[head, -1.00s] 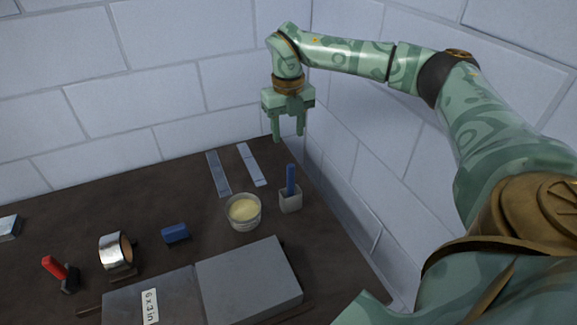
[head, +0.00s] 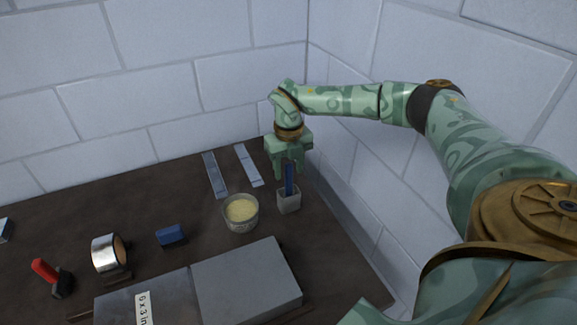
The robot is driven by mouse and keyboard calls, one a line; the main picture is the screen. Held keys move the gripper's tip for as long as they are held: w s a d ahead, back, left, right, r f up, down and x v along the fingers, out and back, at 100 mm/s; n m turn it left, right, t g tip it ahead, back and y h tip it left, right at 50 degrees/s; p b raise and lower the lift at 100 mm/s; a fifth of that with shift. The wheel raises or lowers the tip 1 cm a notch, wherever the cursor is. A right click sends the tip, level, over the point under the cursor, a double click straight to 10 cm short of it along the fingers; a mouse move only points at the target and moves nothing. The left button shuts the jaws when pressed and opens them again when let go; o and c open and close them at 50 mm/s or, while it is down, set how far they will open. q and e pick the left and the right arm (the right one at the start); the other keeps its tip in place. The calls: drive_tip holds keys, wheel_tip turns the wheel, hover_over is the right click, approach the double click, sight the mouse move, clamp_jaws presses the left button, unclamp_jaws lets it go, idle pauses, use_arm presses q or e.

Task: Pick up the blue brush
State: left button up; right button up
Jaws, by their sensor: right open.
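The blue brush (head: 289,181) stands upright in a small light grey holder (head: 289,202) near the right edge of the table. My right gripper (head: 289,174) is open and points down at the upper part of the brush. Its fingers show beside and behind the blue handle. I cannot tell whether they touch it. The lower end of the brush is hidden in the holder. My left gripper is not in view.
A glass bowl of pale yellow stuff (head: 241,211) stands just left of the holder. Two grey strips (head: 214,175) lie behind it. A blue block (head: 171,235), tape roll (head: 108,253), red-handled tool (head: 46,271) and grey slab (head: 246,281) lie nearer. Walls close the back and right.

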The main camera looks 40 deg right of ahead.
clamp_jaws()
drive_tip(key=shift+r, duration=0.1)
wheel_tip(320, 180, up, 10)
drive_tip(key=shift+f+p, duration=0.1)
drive_tip(key=shift+p, duration=0.85)
